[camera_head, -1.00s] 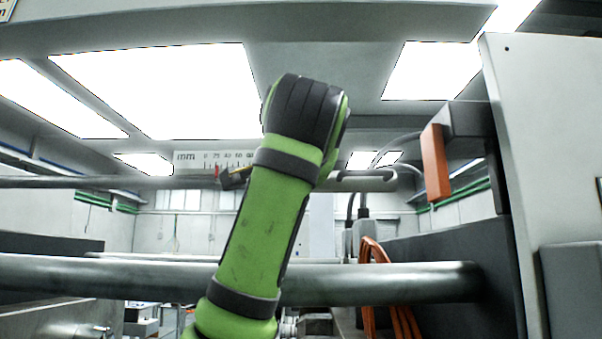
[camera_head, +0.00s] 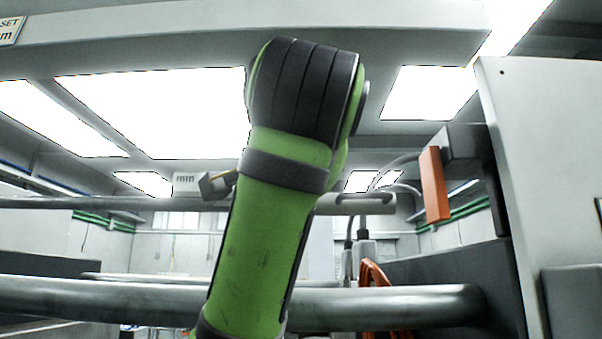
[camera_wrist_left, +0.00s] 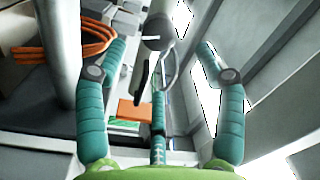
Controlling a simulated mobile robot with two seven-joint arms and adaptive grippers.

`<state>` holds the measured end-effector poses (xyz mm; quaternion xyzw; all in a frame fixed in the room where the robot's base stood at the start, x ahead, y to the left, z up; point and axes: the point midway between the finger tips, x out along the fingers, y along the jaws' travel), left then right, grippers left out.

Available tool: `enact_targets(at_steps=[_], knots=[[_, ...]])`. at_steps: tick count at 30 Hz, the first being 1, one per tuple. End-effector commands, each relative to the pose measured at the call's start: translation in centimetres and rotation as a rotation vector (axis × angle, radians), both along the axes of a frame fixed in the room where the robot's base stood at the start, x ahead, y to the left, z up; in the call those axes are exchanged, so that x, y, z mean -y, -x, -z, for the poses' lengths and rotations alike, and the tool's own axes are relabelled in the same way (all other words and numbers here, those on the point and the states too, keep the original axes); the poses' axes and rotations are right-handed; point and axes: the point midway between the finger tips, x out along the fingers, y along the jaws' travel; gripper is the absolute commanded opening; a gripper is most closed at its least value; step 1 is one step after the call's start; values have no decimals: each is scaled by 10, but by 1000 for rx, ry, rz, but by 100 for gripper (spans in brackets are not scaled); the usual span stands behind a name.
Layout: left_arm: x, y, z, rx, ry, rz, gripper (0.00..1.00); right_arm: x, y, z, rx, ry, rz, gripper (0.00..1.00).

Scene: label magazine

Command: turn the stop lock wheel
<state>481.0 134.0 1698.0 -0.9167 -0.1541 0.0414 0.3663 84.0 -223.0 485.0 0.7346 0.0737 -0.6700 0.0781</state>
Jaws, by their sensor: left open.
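My left arm rises through the middle of the head view, and its gripper is hidden behind the wrist there. In the left wrist view my left gripper (camera_wrist_left: 152,75) is open, its teal segmented fingers wide apart with nothing held. Between and beyond the fingers are a dark rounded part (camera_wrist_left: 158,32), a thin oval loop (camera_wrist_left: 168,66) and a black lever-like part (camera_wrist_left: 140,85). I cannot tell which of these, if any, is the stop lock wheel. In the head view a small grey and yellowish block (camera_head: 214,186) shows just left of my wrist; what it is stays unclear. My right gripper is not in view.
A thick metal bar (camera_head: 400,306) crosses behind my arm. An orange block (camera_head: 434,185) sits on a dark bracket by a grey panel (camera_head: 540,150) at right. Orange cables (camera_head: 374,276) hang behind the bar.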

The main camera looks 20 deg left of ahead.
Motion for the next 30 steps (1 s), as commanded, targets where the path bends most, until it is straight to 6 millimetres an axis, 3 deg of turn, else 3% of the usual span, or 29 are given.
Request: enact_targets(at_steps=[3,9,30], knots=[[7,21,0,3,-1,1,70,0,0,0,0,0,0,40],[13,38,1,1,0,0,70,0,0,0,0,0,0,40],[13,40,1,1,0,-1,70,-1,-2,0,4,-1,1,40]])
